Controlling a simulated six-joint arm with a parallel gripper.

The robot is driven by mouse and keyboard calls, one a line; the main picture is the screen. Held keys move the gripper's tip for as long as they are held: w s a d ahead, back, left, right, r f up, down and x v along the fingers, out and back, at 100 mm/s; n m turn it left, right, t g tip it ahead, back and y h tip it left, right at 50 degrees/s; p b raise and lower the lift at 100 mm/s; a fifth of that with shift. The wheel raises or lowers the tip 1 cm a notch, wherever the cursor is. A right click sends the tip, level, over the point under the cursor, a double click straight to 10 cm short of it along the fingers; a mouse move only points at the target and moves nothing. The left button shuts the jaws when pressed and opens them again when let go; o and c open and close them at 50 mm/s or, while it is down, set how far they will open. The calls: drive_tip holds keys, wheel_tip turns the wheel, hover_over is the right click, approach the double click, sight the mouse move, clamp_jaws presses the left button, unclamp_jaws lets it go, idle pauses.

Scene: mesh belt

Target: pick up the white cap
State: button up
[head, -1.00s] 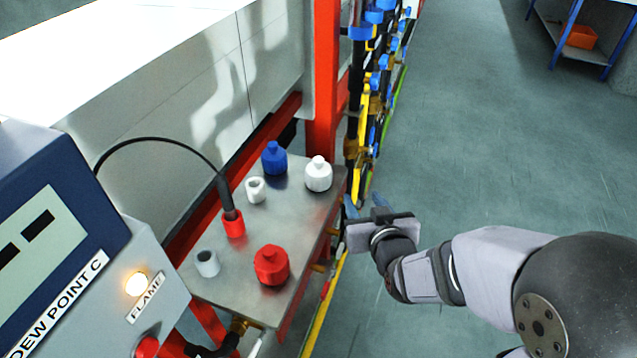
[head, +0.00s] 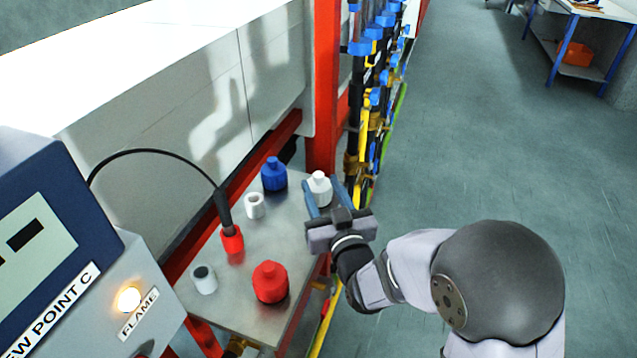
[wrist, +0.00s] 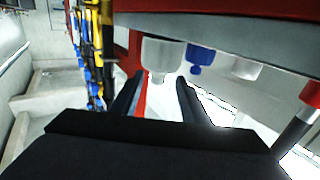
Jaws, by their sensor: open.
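The white cap (head: 319,187), a rounded body with a small knob on top, stands upright on the metal shelf's far right corner. My gripper (head: 322,184) is open, with its blue fingers reaching to either side of the cap in the head view. In the wrist view, which is upside down, the white cap (wrist: 162,56) lies ahead of the gap between the dark fingertips (wrist: 158,82). I cannot tell how far it lies inside the jaws. Nothing is held.
On the shelf (head: 228,290) also stand a blue cap (head: 273,176), a red cap (head: 270,283), two open pale fittings (head: 254,206) (head: 204,279) and a red socket (head: 232,242) with a cabled probe. A red post (head: 322,120) rises behind the white cap. Open floor lies right.

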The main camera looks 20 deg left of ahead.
sight(317, 174)
drive_tip(key=shift+x, duration=1.2)
drive_tip(key=shift+w+p, duration=0.1)
drive_tip(key=shift+p, duration=0.25)
drive_tip(key=shift+p+x, duration=1.25)
drive_tip(key=shift+x, duration=1.25)
clamp_jaws()
